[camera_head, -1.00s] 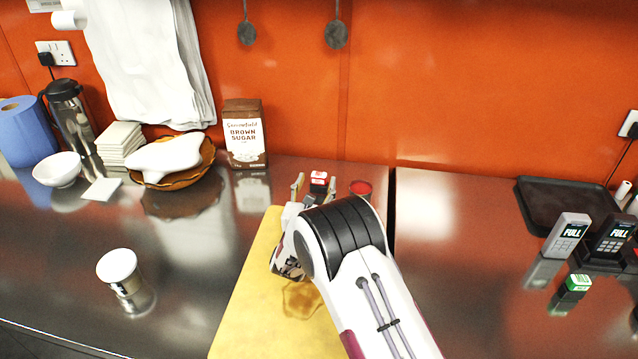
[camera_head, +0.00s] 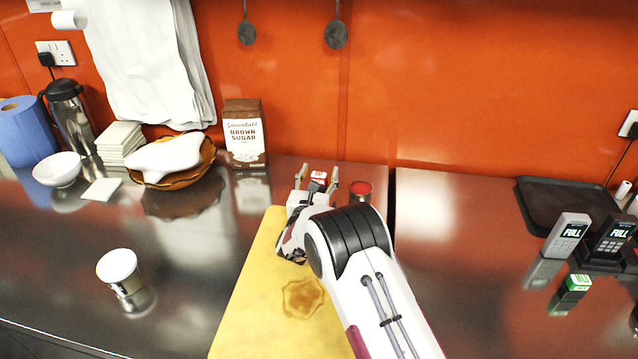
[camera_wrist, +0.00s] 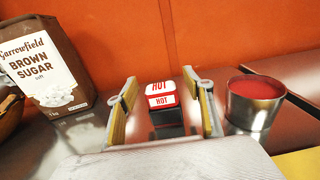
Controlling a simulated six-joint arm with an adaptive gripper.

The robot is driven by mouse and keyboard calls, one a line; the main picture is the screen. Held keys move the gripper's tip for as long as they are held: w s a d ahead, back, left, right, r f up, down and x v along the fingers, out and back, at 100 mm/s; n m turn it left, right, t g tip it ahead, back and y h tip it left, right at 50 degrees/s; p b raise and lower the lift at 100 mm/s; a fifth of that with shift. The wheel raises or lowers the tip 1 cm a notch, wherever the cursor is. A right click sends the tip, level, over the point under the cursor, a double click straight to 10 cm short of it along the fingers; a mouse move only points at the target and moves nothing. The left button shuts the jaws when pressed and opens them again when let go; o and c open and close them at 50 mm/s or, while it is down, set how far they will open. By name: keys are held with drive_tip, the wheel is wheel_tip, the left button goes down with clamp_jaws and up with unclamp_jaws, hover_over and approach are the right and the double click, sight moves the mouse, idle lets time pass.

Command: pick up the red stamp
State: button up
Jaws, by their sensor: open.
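The red stamp (camera_wrist: 162,96), with a red-and-white top reading "HOT" and a black lower body, stands upright on the steel counter. In the wrist view it shows between and beyond the two yellow-padded fingers of my gripper (camera_wrist: 163,108). In the head view the stamp (camera_head: 318,176) shows just beyond my gripper (camera_head: 317,183), its lower part hidden by the gripper. My gripper is open, with a gap on each side of the stamp. I cannot tell whether the fingertips reach around its sides.
A metal cup with red contents (camera_wrist: 256,100) stands close right of the right finger. A brown sugar box (camera_head: 244,134) stands behind left. A yellow board (camera_head: 262,290) lies under my arm. A green stamp (camera_head: 577,285) and a black tray (camera_head: 560,205) are at right.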

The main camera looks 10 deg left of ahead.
sight(319, 173)
drive_tip(key=c, duration=1.2)
drive_tip(key=shift+r, duration=0.2)
drive_tip(key=shift+r, duration=4.85)
drive_tip(key=shift+f, duration=0.15)
